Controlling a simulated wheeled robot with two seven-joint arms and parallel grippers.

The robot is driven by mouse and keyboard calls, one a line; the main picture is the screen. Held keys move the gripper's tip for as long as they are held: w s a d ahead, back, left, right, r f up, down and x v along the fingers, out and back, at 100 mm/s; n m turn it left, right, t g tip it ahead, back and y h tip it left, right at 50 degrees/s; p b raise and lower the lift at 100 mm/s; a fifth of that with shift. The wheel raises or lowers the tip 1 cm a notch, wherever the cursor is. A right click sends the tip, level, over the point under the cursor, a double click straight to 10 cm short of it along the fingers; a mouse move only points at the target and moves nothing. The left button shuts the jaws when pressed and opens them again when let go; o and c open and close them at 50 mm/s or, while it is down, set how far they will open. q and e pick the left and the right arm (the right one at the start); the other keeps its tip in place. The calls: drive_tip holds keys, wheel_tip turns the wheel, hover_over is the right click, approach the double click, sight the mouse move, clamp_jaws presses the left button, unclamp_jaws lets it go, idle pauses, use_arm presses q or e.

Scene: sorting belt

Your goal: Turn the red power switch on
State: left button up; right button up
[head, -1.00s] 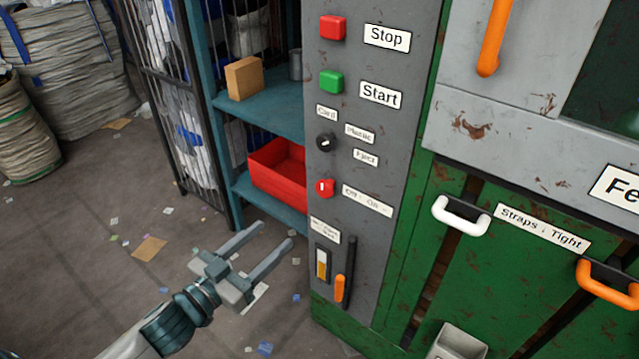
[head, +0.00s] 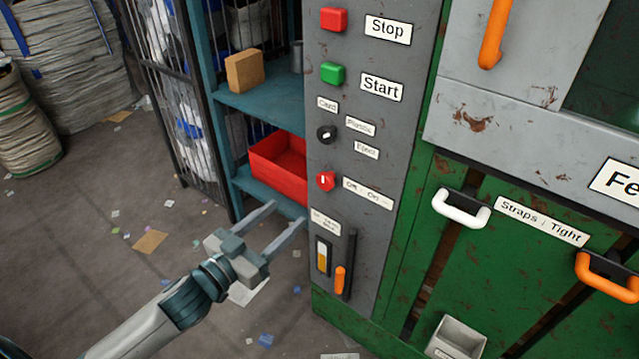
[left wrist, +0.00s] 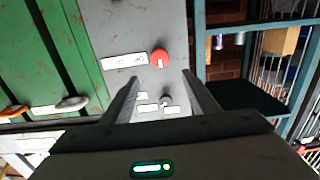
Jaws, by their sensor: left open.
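The red power switch (head: 325,181) is a round knob with a pale mark, low on the grey control panel (head: 375,240). An "Off - On" label (head: 367,193) sits to its right. My left gripper (head: 288,222) is open and empty, in front of the panel, below and left of the knob in the head view. In the left wrist view the red knob (left wrist: 159,58) shows beyond and between the two open fingers (left wrist: 160,85), apart from them. The label (left wrist: 125,61) is beside it. My right gripper is not in view.
Above the knob are a black selector (head: 326,134), a green Start button (head: 332,73) and a red Stop button (head: 333,19). Below is an orange-handled lever (head: 340,279). A shelf with a red bin (head: 279,170) stands left of the panel. Open floor lies left.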

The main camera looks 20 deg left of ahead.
sight(323, 182)
use_arm(q)
drive_tip(key=x, duration=1.2)
drive_tip(key=shift+w+d+p, duration=0.1)
drive_tip(key=shift+w+p, duration=0.15)
drive_tip(key=shift+p, duration=0.15)
drive_tip(key=shift+w+d+f, duration=0.1)
drive_tip(key=shift+w+d, duration=0.1)
drive_tip(key=shift+w, duration=0.4)
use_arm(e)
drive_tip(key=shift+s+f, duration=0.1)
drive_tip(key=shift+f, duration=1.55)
use_arm(q)
drive_tip(key=c, duration=1)
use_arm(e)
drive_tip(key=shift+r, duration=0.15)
